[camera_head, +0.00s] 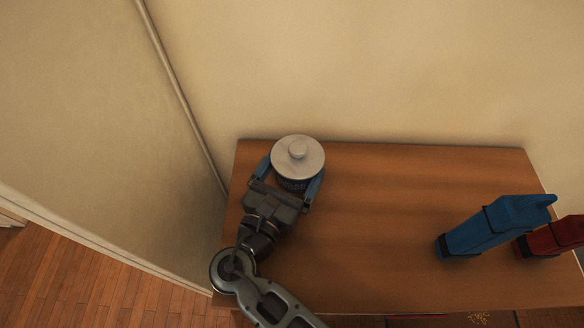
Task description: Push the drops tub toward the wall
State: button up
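The drops tub is a round container with a pale metallic lid and knob (298,157) and a dark blue side with lettering. It stands upright at the back left of the wooden table, close to the wall. My gripper (290,178) comes from the front left, with one blue finger on each side of the tub. The fingers are spread about as wide as the tub. The lid hides part of them, so I cannot tell whether they press on its sides.
The wooden table (385,215) is clear in the middle.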

jog(key=shift+o, duration=0.5)
jog(key=shift+s, duration=0.1)
jog(key=b+v, duration=0.1)
jog(key=v, duration=0.6)
jog(key=shift+s+a, duration=0.15)
jog(key=shift+s, duration=0.15)
